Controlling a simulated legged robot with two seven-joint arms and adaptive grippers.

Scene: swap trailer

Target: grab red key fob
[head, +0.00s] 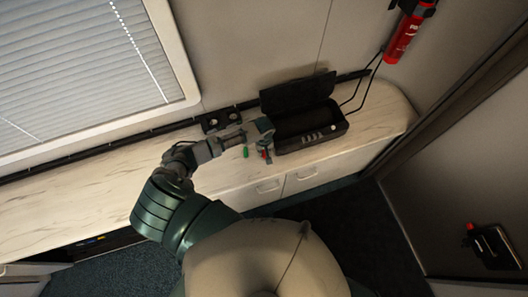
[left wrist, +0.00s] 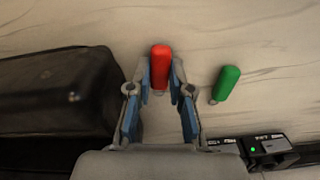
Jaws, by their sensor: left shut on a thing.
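The red key fob (left wrist: 160,62) stands out from between the fingertips of my left gripper (left wrist: 160,90) in the left wrist view. The blue-lined fingers are closed on its lower end. In the head view the red fob (head: 264,155) shows small at the tip of my left gripper (head: 266,148), above the front part of the marbled counter. A green key fob (left wrist: 227,83) lies on the counter just right of the gripper in the left wrist view. It also shows in the head view (head: 246,152), left of the red one. My right gripper is not in view.
An open black box (head: 322,131) with its lid up stands on the counter (head: 60,210), beside the gripper. It also fills the left of the wrist view (left wrist: 60,95). A dark socket strip (head: 219,120) runs along the wall. A fire extinguisher (head: 402,38) hangs at upper right.

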